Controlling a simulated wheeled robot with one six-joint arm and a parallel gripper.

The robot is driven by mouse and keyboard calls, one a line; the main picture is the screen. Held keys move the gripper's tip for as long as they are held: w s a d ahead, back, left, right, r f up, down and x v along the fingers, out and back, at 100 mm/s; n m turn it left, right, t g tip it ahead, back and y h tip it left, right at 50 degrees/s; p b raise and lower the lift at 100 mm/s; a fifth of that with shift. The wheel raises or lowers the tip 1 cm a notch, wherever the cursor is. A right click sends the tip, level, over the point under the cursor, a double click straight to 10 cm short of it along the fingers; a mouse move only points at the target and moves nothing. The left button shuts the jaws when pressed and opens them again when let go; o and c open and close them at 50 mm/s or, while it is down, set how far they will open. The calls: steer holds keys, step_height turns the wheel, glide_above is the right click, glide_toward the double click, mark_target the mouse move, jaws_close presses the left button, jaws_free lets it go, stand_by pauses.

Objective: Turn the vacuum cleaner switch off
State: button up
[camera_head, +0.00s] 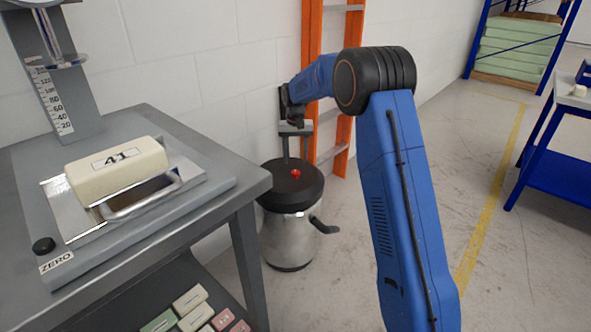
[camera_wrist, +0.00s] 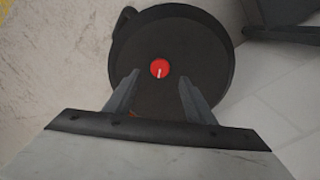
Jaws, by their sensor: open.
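The vacuum cleaner (camera_head: 289,235) stands on the floor beside the table, with a silver body and a black round lid. Its red switch (camera_head: 295,174) sits on the lid. In the wrist view the red switch (camera_wrist: 160,68) is a round knob with a white mark pointing down, on the black lid (camera_wrist: 160,30). My gripper (camera_head: 294,130) hangs above the lid. In the wrist view my gripper (camera_wrist: 158,80) is open and empty, its two fingers on either side of the knob and apart from it.
A grey table (camera_head: 215,155) at left carries a press with a cream foam block (camera_head: 118,170) marked 41. An orange ladder (camera_head: 311,60) leans at the wall behind the vacuum. A blue shelf (camera_head: 485,40) stands far right.

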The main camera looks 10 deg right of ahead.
mark_target(296, 172)
steer(key=shift+f, duration=3.1)
steer(key=shift+c, duration=0.6)
steer(key=c, duration=1)
